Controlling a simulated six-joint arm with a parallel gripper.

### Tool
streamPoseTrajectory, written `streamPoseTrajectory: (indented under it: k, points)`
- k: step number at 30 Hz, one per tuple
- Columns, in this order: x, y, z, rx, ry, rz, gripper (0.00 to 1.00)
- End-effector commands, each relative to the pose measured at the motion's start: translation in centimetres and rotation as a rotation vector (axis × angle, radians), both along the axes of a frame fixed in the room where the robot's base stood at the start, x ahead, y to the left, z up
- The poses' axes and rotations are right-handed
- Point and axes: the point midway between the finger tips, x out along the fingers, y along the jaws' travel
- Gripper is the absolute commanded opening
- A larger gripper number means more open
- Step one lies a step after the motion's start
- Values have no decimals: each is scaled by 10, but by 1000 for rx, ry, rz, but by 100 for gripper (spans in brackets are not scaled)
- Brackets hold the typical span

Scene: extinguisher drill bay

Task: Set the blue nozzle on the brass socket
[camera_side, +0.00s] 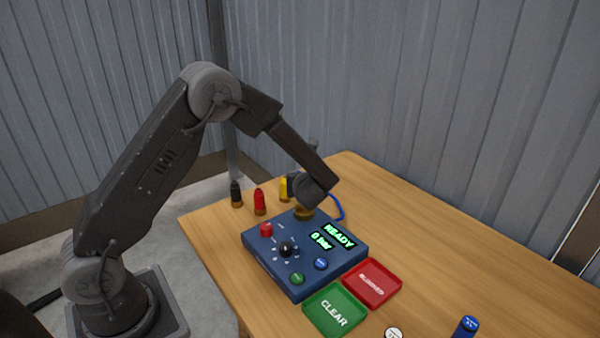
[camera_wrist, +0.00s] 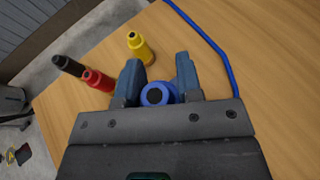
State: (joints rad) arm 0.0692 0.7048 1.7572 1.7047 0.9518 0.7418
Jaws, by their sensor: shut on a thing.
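The blue nozzle (camera_wrist: 157,93) sits between the two fingers of my gripper (camera_wrist: 158,72) in the wrist view, with its dark round top facing the camera. My gripper is shut on it. In the side view my gripper (camera_side: 305,203) is over the back edge of the blue control box (camera_side: 305,255) and hides the nozzle. A brass-coloured part (camera_side: 304,213) shows just under my gripper there. I cannot tell whether it is the brass socket or the nozzle's own base, nor whether nozzle and socket touch.
Black (camera_side: 236,194), red (camera_side: 259,201) and yellow (camera_side: 285,189) nozzles stand to the left of my gripper. A blue hose (camera_side: 341,208) curves behind the box. Green (camera_side: 335,309) and red (camera_side: 372,283) trays lie in front. A blue cylinder (camera_side: 466,327) stands front right. The table's right is clear.

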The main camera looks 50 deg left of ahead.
Motion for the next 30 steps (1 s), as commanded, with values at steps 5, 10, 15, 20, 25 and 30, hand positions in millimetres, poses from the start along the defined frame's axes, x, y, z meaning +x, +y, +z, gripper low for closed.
streamPoseTrajectory:
  k: [5,10,15,20,25,30]
  points:
    - [0,0,-18,1,2,0,5]
    - [0,0,-28,1,-1,0,5]
    - [0,0,-32,0,-1,0,5]
    - [0,0,-32,0,-2,1,5]
    - [0,0,-32,0,-2,1,5]
    - [0,0,-32,0,-2,1,5]
